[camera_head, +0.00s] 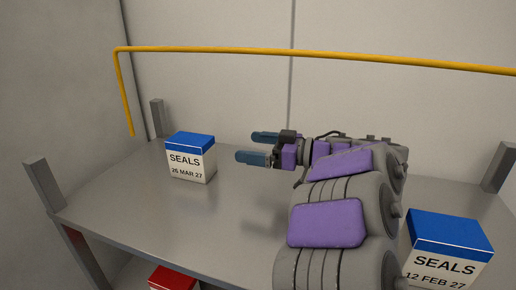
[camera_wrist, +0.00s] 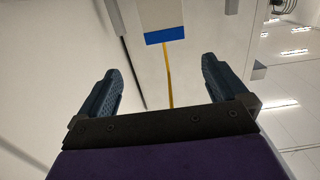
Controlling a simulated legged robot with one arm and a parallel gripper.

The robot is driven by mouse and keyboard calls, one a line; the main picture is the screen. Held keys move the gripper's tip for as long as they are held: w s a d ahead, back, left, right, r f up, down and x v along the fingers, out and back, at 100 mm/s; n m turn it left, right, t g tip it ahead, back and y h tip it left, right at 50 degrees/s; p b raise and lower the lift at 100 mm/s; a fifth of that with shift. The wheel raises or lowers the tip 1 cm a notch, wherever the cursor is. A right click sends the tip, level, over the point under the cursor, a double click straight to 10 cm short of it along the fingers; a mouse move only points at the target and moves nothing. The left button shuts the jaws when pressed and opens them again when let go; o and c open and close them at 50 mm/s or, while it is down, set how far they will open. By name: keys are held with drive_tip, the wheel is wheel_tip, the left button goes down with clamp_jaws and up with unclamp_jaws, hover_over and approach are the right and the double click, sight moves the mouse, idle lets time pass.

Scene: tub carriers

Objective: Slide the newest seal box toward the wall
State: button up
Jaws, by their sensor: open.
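A white seal box with a blue top, marked SEALS 26 MAR 27 (camera_head: 191,165), stands upright on the left part of the grey shelf. A second such box, marked SEALS 12 FEB 27 (camera_head: 447,255), stands at the front right, partly cut off by the frame edge. The 26 MAR 27 date is the later one. My gripper (camera_head: 250,148) is open and empty above the shelf, right of the 26 MAR 27 box and apart from it, fingers pointing left. In the wrist view a white and blue box (camera_wrist: 164,36) shows ahead, beyond the open fingers (camera_wrist: 160,78); its label is not readable.
A yellow rail (camera_head: 230,50) runs above the back of the shelf (camera_head: 130,203), with a pale wall behind. Grey corner posts (camera_head: 45,186) stand at the shelf's ends. A red-topped box (camera_head: 172,279) sits lower down. The shelf left of the 26 MAR 27 box is clear.

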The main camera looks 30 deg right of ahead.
sight(190, 143)
drive_tip(key=b+x, duration=0.1)
drive_tip(key=x, duration=0.3)
drive_tip(key=s+a+b+x, duration=0.1)
drive_tip(key=x, duration=0.3)
drive_tip(key=b+x, duration=0.1)
drive_tip(key=x, duration=0.3)
drive_tip(key=shift+a+f+b, duration=0.2)
drive_tip(key=shift+a+b, duration=0.1)
drive_tip(key=shift+a, duration=0.25)
drive_tip(key=shift+w+a+f+b, duration=0.15)
drive_tip(key=shift+w+b, duration=0.15)
drive_tip(key=shift+w, duration=0.2)
drive_tip(key=shift+w+a+r+b, duration=0.15)
drive_tip(key=shift+w+b, duration=0.1)
drive_tip(key=shift+w, duration=0.2)
drive_tip(key=shift+w+d+b, duration=0.25)
drive_tip(key=shift+w+b, duration=0.05)
drive_tip(key=shift+w, duration=0.4)
drive_tip(key=shift+a+r, duration=0.1)
drive_tip(key=shift+a, duration=1.3)
drive_tip(key=shift+c, duration=1.4)
drive_tip(key=shift+d, duration=1)
drive_tip(key=c, duration=0.9)
drive_tip(key=shift+s+a, duration=0.15)
drive_tip(key=shift+a, duration=0.7)
drive_tip(key=shift+s+a+p, duration=0.35)
drive_tip(key=shift+s, duration=0.25)
